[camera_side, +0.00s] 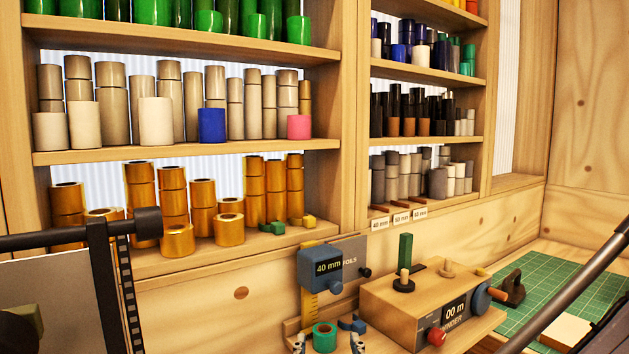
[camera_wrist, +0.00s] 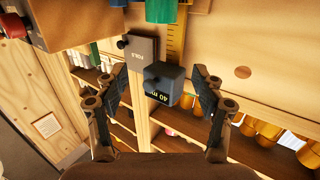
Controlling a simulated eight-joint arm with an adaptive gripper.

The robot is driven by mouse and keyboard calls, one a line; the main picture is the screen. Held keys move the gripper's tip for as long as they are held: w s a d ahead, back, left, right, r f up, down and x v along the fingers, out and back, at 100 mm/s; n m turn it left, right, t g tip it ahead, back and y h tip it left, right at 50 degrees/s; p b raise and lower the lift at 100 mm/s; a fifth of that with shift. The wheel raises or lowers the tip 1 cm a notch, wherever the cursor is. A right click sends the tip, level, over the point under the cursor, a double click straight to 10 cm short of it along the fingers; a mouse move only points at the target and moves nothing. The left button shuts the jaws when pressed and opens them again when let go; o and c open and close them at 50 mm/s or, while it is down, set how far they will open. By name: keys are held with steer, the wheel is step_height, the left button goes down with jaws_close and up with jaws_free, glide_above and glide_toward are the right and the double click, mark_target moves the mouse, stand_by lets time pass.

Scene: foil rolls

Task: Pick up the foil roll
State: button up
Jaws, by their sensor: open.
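A short teal foil roll (camera_side: 324,337) stands low at the bottom edge of the side view, in front of the blue 40 mm block. In the wrist view a teal roll (camera_wrist: 160,11) shows at the top edge, partly cut off. My gripper (camera_wrist: 157,76) is open, its two dark fingers wide apart and nothing held between them. The roll lies beyond the fingertips in that view. In the side view, small grey parts flank the roll at the bottom edge; they look like my fingertips, but most of the gripper is out of frame.
The blue 40 mm block (camera_side: 320,268) is on a yellow scale behind the roll; it also shows in the wrist view (camera_wrist: 166,83). A wooden winder box (camera_side: 400,308) stands to the right. Shelves hold many rolls. A green mat (camera_side: 535,285) lies at right.

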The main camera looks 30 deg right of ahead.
glide_toward(325, 338)
steer(key=w+d, duration=0.1)
steer(key=x, duration=0.2)
steer(key=f+x, duration=0.1)
steer(key=x, duration=0.2)
steer(key=shift+w+d+f, duration=0.15)
steer(key=shift+w, duration=0.05)
steer(key=shift+r+x, duration=0.2)
steer(key=shift+x, duration=1.15)
steer(key=shift+r+x, duration=0.2)
steer(key=shift+x, duration=1.15)
steer(key=shift+w, duration=0.1)
steer(key=c, duration=1.4)
steer(key=shift+r, duration=0.15)
